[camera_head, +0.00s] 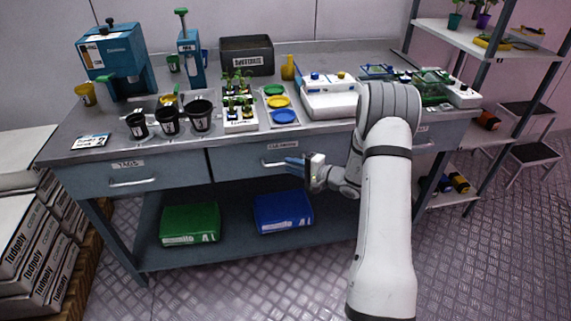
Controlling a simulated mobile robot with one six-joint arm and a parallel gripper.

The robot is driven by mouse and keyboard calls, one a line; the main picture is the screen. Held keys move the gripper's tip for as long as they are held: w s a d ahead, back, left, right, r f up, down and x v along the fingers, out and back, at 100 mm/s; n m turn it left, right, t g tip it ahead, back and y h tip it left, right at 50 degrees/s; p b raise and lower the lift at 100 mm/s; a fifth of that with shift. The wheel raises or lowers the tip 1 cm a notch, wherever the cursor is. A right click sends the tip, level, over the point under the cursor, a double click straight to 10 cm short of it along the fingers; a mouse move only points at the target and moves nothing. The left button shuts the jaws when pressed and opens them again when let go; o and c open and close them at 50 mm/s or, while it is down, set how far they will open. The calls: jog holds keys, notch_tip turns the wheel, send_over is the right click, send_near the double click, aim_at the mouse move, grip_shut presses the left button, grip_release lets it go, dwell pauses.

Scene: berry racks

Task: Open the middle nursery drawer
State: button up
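The middle drawer (237,159) is a blue-grey front under the bench top, with a small white label and a light metal bar handle (272,163). It looks shut, its face level with the drawer on its left. My gripper (292,165) has blue fingers and reaches in from the right, in front of the drawer. The fingertips overlap the right part of the handle in this view. I cannot tell whether they touch it or how far apart they are. My arm hides the drawer's right end.
The left drawer (130,175) and a partly hidden right drawer (426,143) look shut. Pots, seedlings and a white device (328,98) stand on the bench top. Floor in front is clear.

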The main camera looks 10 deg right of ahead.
jog(key=shift+x, duration=1.5)
jog(key=shift+c, duration=0.4)
grip_shut()
